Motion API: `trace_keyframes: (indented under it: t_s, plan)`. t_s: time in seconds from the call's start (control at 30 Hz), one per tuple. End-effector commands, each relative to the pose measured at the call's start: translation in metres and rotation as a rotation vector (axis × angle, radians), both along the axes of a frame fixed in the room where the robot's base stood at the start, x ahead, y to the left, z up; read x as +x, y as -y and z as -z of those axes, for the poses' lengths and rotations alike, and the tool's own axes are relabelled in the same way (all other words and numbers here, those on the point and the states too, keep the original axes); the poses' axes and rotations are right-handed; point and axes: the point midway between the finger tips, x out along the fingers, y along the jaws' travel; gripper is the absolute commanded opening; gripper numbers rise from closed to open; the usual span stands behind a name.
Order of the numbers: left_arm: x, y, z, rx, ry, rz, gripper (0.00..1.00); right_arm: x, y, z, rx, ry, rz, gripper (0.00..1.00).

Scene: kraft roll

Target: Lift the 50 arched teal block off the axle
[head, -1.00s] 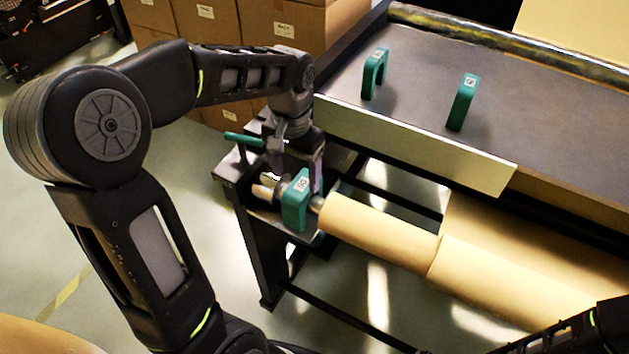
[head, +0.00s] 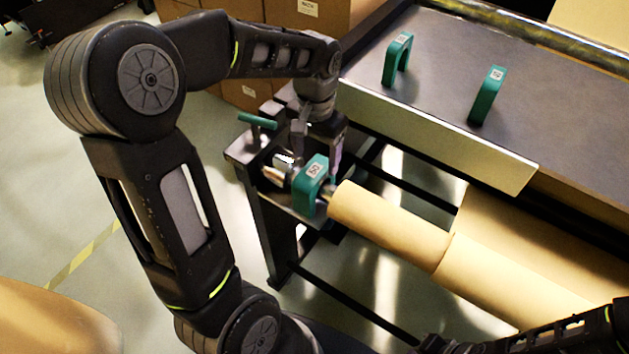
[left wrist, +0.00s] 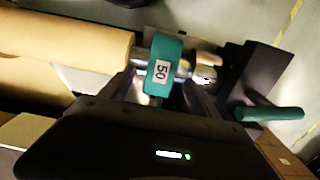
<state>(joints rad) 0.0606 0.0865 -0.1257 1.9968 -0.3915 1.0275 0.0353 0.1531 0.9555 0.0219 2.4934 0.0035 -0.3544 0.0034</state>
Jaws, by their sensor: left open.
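The arched teal block marked 50 (head: 311,186) straddles the metal axle (head: 329,194) at the left end of the kraft roll (head: 390,220). In the left wrist view, the block (left wrist: 164,62) sits upper centre with its label facing me. My left gripper (head: 318,160) is open, with one finger on either side of the block, close to it. The gripper also shows in the left wrist view (left wrist: 162,88); I cannot tell whether either finger touches the block. The block's far leg is hidden. My right gripper is out of view; only part of that arm shows at lower right.
Two other teal arched blocks, one at left (head: 398,60) and one at right (head: 487,95), stand on the dark table (head: 450,50). A green handle (head: 257,120) sticks out of the black stand (head: 262,200). Cardboard boxes (head: 305,15) stand behind.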

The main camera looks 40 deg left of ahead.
Motion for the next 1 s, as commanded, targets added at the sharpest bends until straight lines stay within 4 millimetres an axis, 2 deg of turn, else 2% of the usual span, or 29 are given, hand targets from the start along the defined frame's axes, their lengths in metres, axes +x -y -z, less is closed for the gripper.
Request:
trace_keyframes:
  t_s: [0.27,0.6,1.0]
  plan:
    - [-0.001,0.0,0.006,0.0,-0.003,0.0,0.71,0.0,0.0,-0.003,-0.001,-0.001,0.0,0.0]
    - [-0.003,-0.002,0.049,0.0,-0.002,0.0,0.71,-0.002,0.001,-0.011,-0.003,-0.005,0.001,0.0]
    - [-0.003,-0.002,0.052,0.0,0.0,0.0,0.71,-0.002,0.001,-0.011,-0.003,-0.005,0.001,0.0]
